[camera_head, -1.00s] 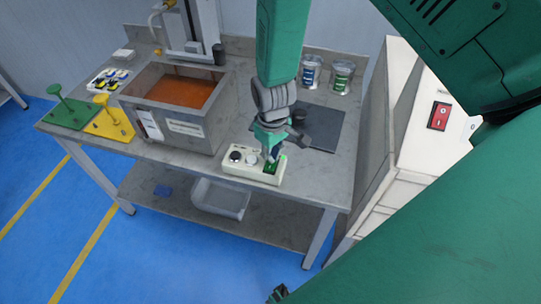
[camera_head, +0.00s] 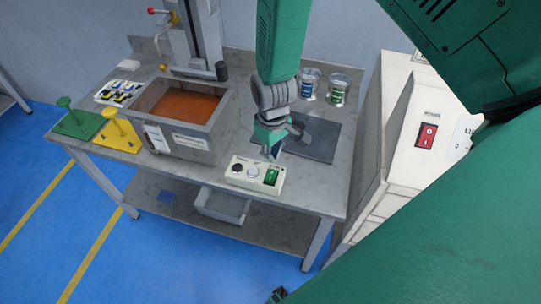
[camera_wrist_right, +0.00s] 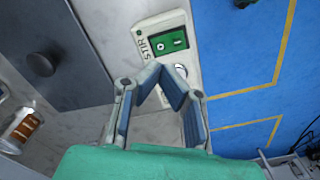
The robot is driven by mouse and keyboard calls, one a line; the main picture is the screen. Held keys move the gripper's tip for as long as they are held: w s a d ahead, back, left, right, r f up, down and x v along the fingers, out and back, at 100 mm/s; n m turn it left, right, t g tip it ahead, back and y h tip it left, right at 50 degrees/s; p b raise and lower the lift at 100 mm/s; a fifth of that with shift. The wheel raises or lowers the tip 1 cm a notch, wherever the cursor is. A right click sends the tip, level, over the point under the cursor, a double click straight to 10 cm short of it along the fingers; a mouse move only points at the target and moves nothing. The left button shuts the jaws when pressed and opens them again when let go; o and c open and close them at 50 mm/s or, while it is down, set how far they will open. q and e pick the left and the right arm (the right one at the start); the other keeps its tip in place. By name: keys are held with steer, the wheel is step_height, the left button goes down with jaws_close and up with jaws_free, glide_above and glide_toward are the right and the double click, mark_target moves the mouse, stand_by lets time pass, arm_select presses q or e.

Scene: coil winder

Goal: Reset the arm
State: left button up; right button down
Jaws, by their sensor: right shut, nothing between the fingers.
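My right gripper (camera_head: 274,154) hangs over the workbench in the head view, its fingers pointing down just behind a white control box (camera_head: 240,175). In the right wrist view its fingers (camera_wrist_right: 158,68) lean together at the tips, with nothing between them. The box carries a black knob, a pale round button and a green rocker switch (camera_head: 271,177). In the right wrist view the switch (camera_wrist_right: 166,42), marked STIR, lies just beyond the fingertips. The fingers appear apart from it. My left gripper is not clearly in view.
A tank of orange liquid (camera_head: 212,135) stands left of the box, below a vertical column (camera_head: 193,30). Green (camera_head: 78,128) and yellow (camera_head: 120,138) stands are at far left. A dark plate (camera_head: 322,145) and two cans lie right. A white cabinet (camera_head: 400,150) with a red switch flanks the bench.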

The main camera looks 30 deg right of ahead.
steer(key=shift+r, duration=0.45)
steer(key=shift+f, duration=0.1)
steer(key=shift+s+f, duration=0.2)
steer(key=shift+s, duration=0.1)
steer(key=s+d+f+m, duration=0.1)
steer(key=s+f, duration=0.3)
steer(key=s, duration=0.9)
steer(key=s+d+f+m, duration=0.1)
steer(key=s+f+m, duration=0.15)
steer(key=s, duration=1.05)
steer(key=w+f+n+b, duration=0.2)
steer(key=w+f+b, duration=0.2)
steer(key=f+b, duration=0.8)
steer(key=shift+a+f+t, duration=0.25)
steer(key=shift+a+t, duration=0.05)
steer(key=shift+a, duration=0.15)
